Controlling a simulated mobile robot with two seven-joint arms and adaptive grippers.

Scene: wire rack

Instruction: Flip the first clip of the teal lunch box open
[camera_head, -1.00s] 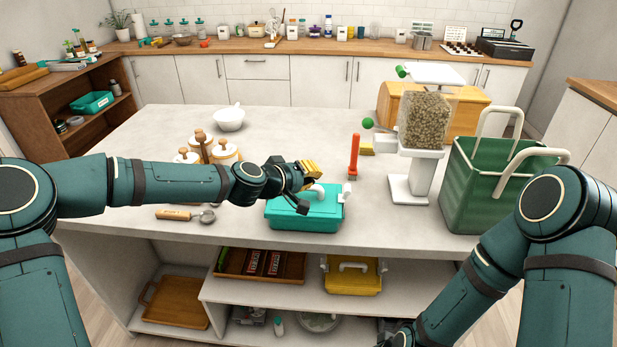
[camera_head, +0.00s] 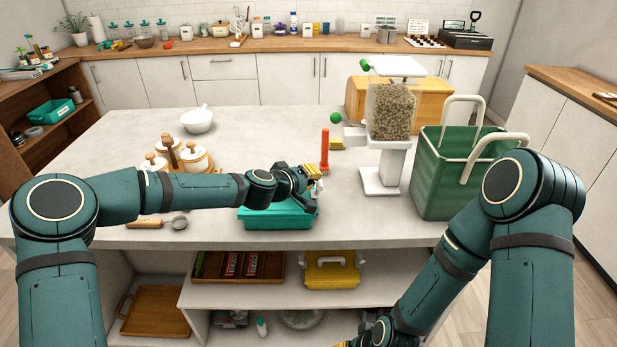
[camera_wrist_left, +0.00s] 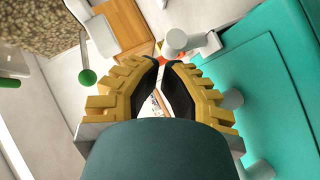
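The teal lunch box (camera_head: 278,217) sits near the front edge of the island, partly hidden by my left forearm. In the left wrist view its lid (camera_wrist_left: 275,85) fills the right side, with grey handle posts (camera_wrist_left: 233,99). A white clip (camera_wrist_left: 181,42) stands out at its edge, just beyond my fingertips and apart from them. My left gripper (camera_head: 314,172) is above the right end of the box. Its yellow fingers nearly meet at the tips (camera_wrist_left: 161,62), with nothing between them. My right gripper (camera_head: 345,344) is low at the bottom edge, mostly cut off.
A red-handled tool (camera_head: 324,150) stands behind the box. A dispenser with pellets (camera_head: 390,112) and a green basket (camera_head: 440,175) stand to the right. A yellow box (camera_head: 331,275) is on the shelf below.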

